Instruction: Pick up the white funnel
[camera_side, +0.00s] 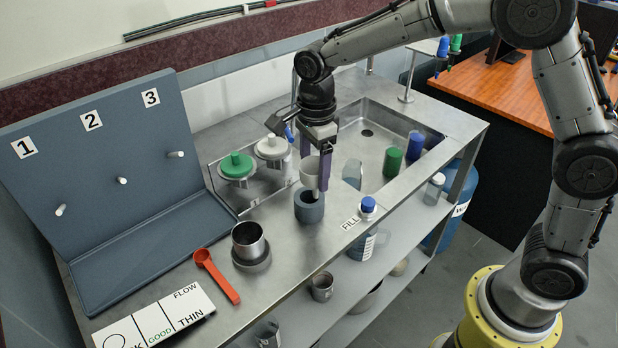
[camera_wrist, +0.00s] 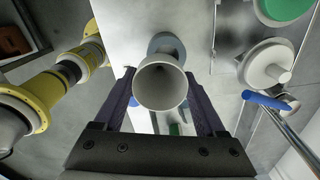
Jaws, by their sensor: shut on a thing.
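The white funnel (camera_side: 309,172) is between the purple fingers of my gripper (camera_side: 317,165), just above a dark grey cylindrical holder (camera_side: 308,207). In the side view its lower end meets or overlaps the holder's top; I cannot tell whether it is clear of it. In the wrist view the funnel (camera_wrist: 161,84) shows its round open mouth toward the camera, with the fingers of my gripper (camera_wrist: 160,95) on either side. The gripper is shut on the funnel. Part of the holder (camera_wrist: 166,43) shows behind it.
Green-lidded (camera_side: 237,165) and white-lidded (camera_side: 272,147) containers stand left of the gripper. A blue-capped bottle (camera_side: 367,207) is near the right edge. A metal cup (camera_side: 249,240) and red scoop (camera_side: 217,274) are in front. A sink (camera_side: 375,130) lies behind right.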

